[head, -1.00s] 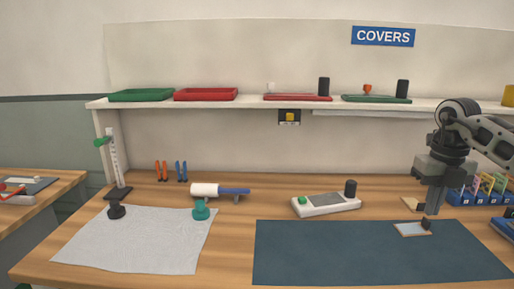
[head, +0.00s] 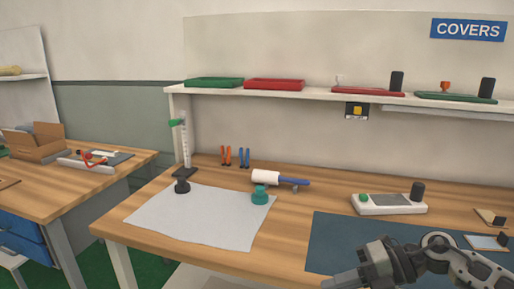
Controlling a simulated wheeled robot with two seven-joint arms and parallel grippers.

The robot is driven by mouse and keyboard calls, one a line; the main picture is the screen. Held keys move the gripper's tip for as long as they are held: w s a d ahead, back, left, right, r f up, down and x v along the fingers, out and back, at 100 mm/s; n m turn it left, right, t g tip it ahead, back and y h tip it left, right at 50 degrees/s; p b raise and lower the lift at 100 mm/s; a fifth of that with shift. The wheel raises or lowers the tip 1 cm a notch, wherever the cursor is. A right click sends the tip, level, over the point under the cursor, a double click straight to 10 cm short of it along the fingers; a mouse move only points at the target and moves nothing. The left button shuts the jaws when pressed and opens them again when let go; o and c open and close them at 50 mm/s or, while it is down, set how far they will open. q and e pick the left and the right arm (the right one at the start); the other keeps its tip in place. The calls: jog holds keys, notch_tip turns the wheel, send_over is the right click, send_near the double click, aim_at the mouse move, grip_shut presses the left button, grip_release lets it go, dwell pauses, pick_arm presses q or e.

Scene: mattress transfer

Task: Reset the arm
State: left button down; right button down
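My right arm comes in from the lower right of the head view, low in front of the dark blue mat (head: 330,240). Its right gripper (head: 345,283) is at the bottom edge, pointing left and down. Its fingertips are too cut off to tell whether they are open or shut. No object shows in it. My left gripper is out of view. A small framed pane with a dark knob (head: 487,241) lies at the mat's right side, apart from the gripper.
The wooden workbench (head: 285,237) holds a grey cloth (head: 205,218), a white roller with a blue handle (head: 268,178) and a white device (head: 385,205). A shelf (head: 330,92) with trays runs above. A side table (head: 70,187) with a cardboard box (head: 38,142) stands left.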

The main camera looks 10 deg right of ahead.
jog(key=s+a+f+m+t+y+b, duration=0.1)
jog(key=a+f+m+t+y+b, duration=0.15)
jog(key=a+m+t, duration=0.6)
pick_arm(q)
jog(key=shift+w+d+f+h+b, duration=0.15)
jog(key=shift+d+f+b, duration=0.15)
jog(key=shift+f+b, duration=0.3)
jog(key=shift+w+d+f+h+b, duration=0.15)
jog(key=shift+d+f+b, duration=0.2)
jog(key=shift+b, duration=0.3)
pick_arm(e)
jog(key=s+f+m+h, duration=0.5)
jog(key=f+m, duration=0.4)
jog(key=m, duration=0.2)
jog(key=s+f+m+h, duration=0.6)
jog(key=f+m, duration=0.4)
jog(key=m, duration=0.2)
jog(key=shift+s+d+g, duration=0.35)
jog(key=shift+s+d, duration=0.05)
jog(key=shift+s, duration=0.5)
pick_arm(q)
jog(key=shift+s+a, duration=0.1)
pick_arm(e)
jog(key=shift+f+h, duration=0.1)
jog(key=shift+h, duration=0.15)
